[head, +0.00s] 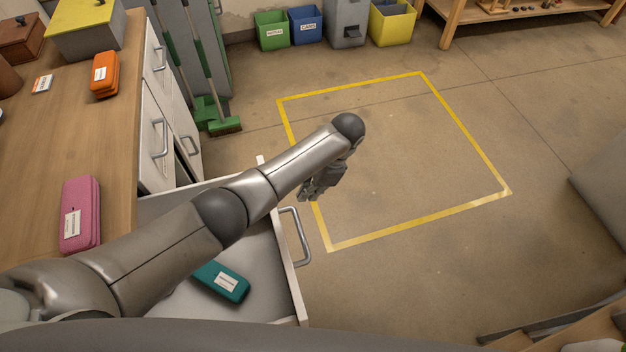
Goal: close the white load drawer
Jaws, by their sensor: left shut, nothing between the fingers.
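The white load drawer (291,274) is pulled out from the wooden-topped cabinet at the lower left. Its grey bar handle (299,236) is on its right-hand front face. A teal case (222,281) with a white label lies inside the drawer. My left arm crosses over the drawer and hides part of its inside. My left gripper (307,196) is shut and empty, just beyond the drawer front, above and beside the handle and apart from it in the picture. My right gripper is not in view.
A pink case (80,214) and an orange case (105,74) lie on the wooden worktop (75,130). Other closed drawers (157,140) face the floor. A green broom (213,112) leans beyond them. The floor inside the yellow tape outline (400,150) is clear. Coloured bins (272,32) stand at the back.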

